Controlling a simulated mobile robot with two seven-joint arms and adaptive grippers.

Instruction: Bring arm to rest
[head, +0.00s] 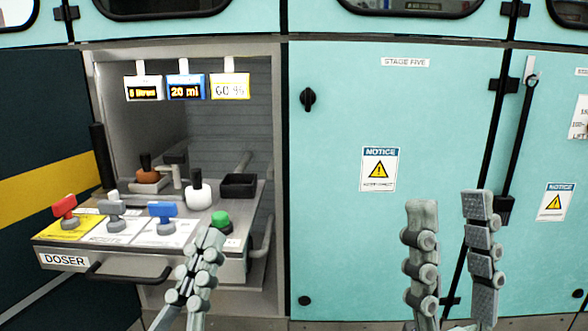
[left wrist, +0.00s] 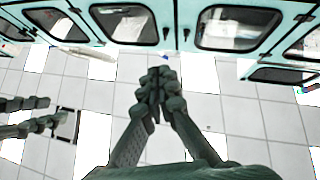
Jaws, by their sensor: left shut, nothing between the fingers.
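My left gripper (head: 212,236) is in front of the doser drawer at lower centre-left of the head view. Its fingers are together with nothing between them. Its tips overlap the area just below a green button (head: 221,219); I cannot tell whether they touch it. In the left wrist view the same fingers (left wrist: 157,75) meet above a tiled floor. My right gripper (head: 450,200) is raised in front of the turquoise doors, its two fingers apart and empty. Two grey fingers, apparently from my right gripper, also show at the left edge of the left wrist view (left wrist: 42,113).
The doser drawer (head: 75,261) holds red, grey and blue handles, a white bottle (head: 199,192) and a black tray (head: 239,186). Three displays hang above. Turquoise doors (head: 335,240) stand behind my right gripper. Tiled floor (left wrist: 235,125) shows in the left wrist view.

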